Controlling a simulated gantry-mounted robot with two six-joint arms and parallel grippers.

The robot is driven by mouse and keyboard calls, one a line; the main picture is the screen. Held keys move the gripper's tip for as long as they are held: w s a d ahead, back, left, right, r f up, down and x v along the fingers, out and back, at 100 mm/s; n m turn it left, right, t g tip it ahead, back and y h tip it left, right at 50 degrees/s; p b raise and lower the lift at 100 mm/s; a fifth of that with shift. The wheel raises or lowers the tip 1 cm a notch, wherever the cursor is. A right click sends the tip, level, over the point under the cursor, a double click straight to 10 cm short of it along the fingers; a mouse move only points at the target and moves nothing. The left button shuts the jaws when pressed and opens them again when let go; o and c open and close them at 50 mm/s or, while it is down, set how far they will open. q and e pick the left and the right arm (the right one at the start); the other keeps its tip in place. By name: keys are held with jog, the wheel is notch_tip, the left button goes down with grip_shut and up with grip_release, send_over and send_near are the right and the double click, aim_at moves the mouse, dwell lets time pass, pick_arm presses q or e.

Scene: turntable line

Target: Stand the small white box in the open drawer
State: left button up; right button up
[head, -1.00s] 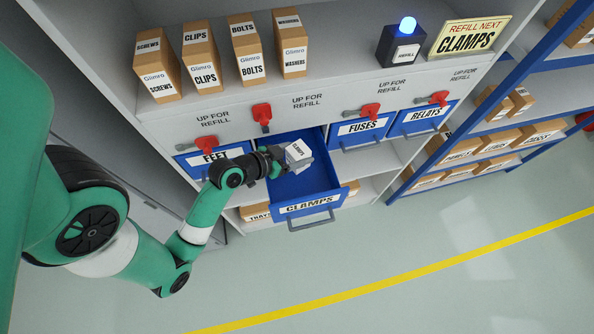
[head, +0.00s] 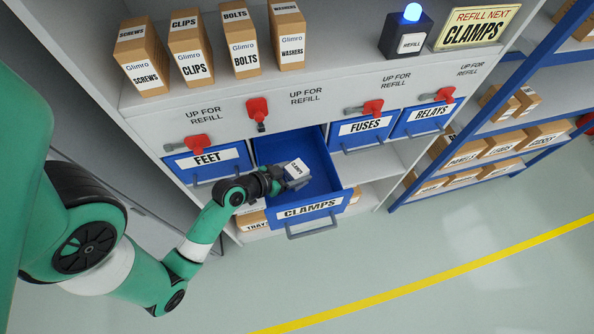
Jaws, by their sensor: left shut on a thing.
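The small white box (head: 297,170) carries a clamps label and is in the head view, inside the outline of the open drawer. The open blue drawer (head: 331,191) is labelled CLAMPS and is pulled out from the cabinet. My left gripper (head: 284,181) is shut on the white box, reaching in over the drawer's left wall. The box looks low in the drawer, but I cannot tell whether it touches the drawer floor. The fingers partly hide its lower side. My right gripper is not in view.
Closed drawers FEET (head: 207,158), FUSES (head: 365,125) and RELAYS (head: 432,114) flank the open one, with red levers above. Several cartons stand on the top shelf. A REFILL NEXT CLAMPS sign (head: 477,29) stands beside a lit blue lamp (head: 412,12). The drawer's right part is empty.

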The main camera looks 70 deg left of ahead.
pick_arm(q)
jog(key=o, duration=1.5)
jog(key=shift+f, duration=0.1)
jog(key=shift+r, duration=0.2)
jog(key=p+v, duration=0.1)
jog(key=v, duration=0.6)
jog(key=shift+s, duration=0.2)
jog(key=p+v, duration=0.4)
jog(key=p, duration=0.2)
jog(key=shift+s+d+r, duration=0.1)
jog(key=shift+s+d, duration=0.05)
jog(key=shift+s, duration=0.1)
